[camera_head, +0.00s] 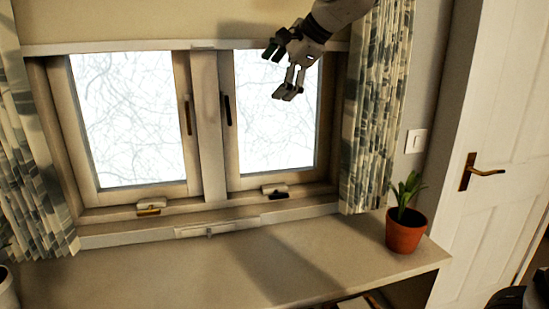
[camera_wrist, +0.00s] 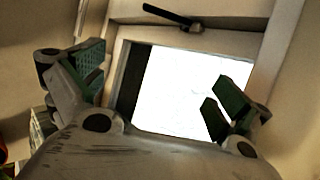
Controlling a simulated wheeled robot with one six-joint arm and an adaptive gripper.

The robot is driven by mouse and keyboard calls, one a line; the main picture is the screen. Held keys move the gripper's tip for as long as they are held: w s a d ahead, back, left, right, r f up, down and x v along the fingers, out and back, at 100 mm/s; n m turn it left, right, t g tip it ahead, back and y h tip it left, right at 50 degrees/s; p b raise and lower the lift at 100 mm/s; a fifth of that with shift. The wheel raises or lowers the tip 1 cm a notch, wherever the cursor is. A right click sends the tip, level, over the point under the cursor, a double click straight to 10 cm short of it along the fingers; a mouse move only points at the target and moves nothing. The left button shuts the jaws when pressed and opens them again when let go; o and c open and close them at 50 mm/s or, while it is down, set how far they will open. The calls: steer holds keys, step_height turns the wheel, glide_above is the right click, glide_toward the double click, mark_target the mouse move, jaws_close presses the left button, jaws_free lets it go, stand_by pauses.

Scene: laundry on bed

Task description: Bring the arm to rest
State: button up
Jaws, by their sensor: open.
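My gripper (camera_head: 281,72) is in the air at the top of the head view, in front of the right window pane (camera_head: 276,125). Its two fingers are spread apart with nothing between them. In the wrist view my gripper (camera_wrist: 158,88) also shows open, with green-lined finger pads at left and right. The bright window pane (camera_wrist: 178,95) lies behind the gap between the fingers. My arm reaches in from the top edge of the head view, and most of it is out of view.
A beige counter (camera_head: 200,280) runs below the window. A potted plant (camera_head: 405,232) stands at its right end. Patterned curtains (camera_head: 376,110) hang at both sides of the window. A white door (camera_head: 505,130) with a brass handle is at right. The counter's middle is clear.

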steer(key=s+d+f+n+g+h, duration=0.3)
steer(key=s+d+f+n+h, duration=0.1)
steer(key=s+d+f+n, duration=0.75)
steer(key=s+d+f+h, duration=0.1)
steer(key=s+d+f, duration=0.2)
steer(key=s+d, duration=0.2)
steer(key=s+d+f+n+h, duration=0.1)
steer(key=s+d+f, duration=0.1)
steer(key=s+d, duration=0.4)
steer(key=s+d+f+h, duration=0.1)
steer(key=s+d+f, duration=0.2)
steer(key=d, duration=1)
steer(key=s, duration=0.3)
steer(key=shift+s+f, duration=0.25)
steer(key=shift+f, duration=0.05)
